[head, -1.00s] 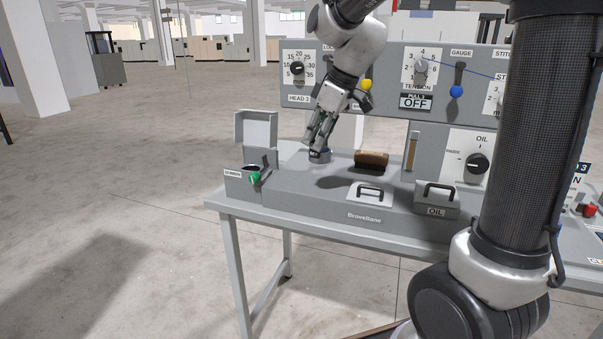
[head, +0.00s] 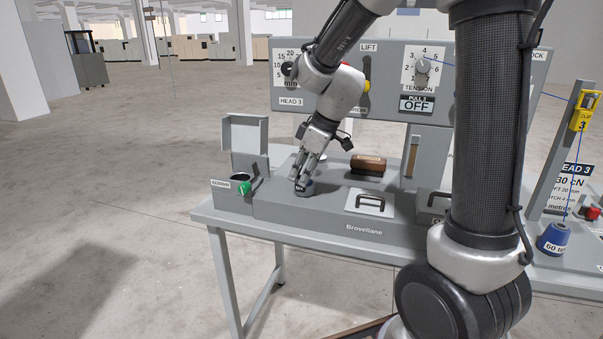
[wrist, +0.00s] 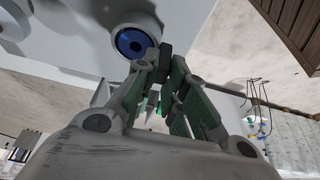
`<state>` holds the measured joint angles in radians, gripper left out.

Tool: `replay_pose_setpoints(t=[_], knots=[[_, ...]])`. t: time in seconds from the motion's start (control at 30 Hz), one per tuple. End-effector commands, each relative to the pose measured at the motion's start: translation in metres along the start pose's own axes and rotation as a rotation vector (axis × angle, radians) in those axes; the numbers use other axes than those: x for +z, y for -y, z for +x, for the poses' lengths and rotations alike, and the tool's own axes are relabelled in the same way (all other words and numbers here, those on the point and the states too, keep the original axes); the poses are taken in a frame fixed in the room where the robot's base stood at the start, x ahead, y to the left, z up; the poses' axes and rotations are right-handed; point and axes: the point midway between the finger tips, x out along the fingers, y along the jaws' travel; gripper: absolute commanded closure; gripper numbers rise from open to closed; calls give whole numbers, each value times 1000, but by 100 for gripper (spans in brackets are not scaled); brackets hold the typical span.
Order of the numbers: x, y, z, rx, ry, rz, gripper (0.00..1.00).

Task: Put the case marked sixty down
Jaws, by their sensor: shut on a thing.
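My gripper (head: 303,180) is shut on a small round grey-blue case (head: 305,190), low over the left front part of the grey machine bed (head: 290,207). In the wrist view the case (wrist: 133,42) shows a blue disc with a dark centre and a pale rim, just past my fingertips (wrist: 165,55). I cannot tell whether its underside touches the bed. Its marking is too small to read.
A wooden-backed brush (head: 368,165) and a handled plate (head: 369,202) lie to the right. A blue cone marked 60 (head: 553,239) stands at far right.

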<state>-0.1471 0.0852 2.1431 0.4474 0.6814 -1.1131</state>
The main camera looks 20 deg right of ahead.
Motion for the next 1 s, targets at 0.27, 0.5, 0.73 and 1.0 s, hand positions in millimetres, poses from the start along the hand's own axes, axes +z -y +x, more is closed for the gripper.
replay_pose_setpoints(t=[0.27, 0.5, 0.73, 1.0], knots=[[0, 0, 1, 0, 0, 1, 100], [1, 0, 2, 0, 0, 1, 66], [0, 0, 1, 0, -1, 0, 66], [-1, -1, -38, 4, -4, 0, 66]])
